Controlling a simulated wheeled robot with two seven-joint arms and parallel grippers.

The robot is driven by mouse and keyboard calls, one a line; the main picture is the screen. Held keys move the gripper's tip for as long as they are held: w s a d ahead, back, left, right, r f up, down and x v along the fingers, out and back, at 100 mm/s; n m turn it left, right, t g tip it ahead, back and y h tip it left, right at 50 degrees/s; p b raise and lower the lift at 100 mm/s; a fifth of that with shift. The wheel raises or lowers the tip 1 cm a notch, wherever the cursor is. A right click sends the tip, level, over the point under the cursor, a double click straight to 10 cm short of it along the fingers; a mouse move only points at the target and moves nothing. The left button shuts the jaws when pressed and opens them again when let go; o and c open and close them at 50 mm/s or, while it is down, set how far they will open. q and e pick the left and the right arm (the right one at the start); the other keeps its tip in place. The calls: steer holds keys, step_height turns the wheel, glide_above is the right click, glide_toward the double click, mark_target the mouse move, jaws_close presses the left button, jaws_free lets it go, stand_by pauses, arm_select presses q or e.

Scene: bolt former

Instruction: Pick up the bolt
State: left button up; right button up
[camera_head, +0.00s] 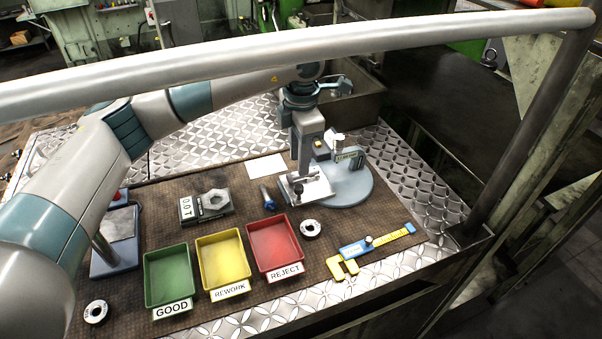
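A small bolt (268,197) with a bluish head lies on the brown mat, behind the red tray and just left of my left gripper. My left arm comes in from the left and reaches over the table. My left gripper (303,188) points down just right of the bolt, beside a round grey gauge stand (352,188). It appears apart from the bolt. Its fingers are too small and cluttered to tell whether they are open or shut. My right gripper is not in view.
Green GOOD (167,276), yellow REWORK (223,258) and red REJECT (275,246) trays look empty at the front. A block with a hex nut shape (213,201) lies left of the bolt. A ring (310,229) and a yellow-blue caliper (375,245) lie right. A rail crosses above.

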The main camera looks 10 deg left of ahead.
mark_target(290, 178)
arm_select(q)
steer(key=shift+f+p, duration=0.35)
steer(key=shift+f, duration=0.05)
step_height(290, 178, down, 2)
steer(key=shift+w+f+p, duration=0.1)
steer(key=shift+p, duration=0.4)
steer(key=shift+f, duration=0.6)
jaws_close()
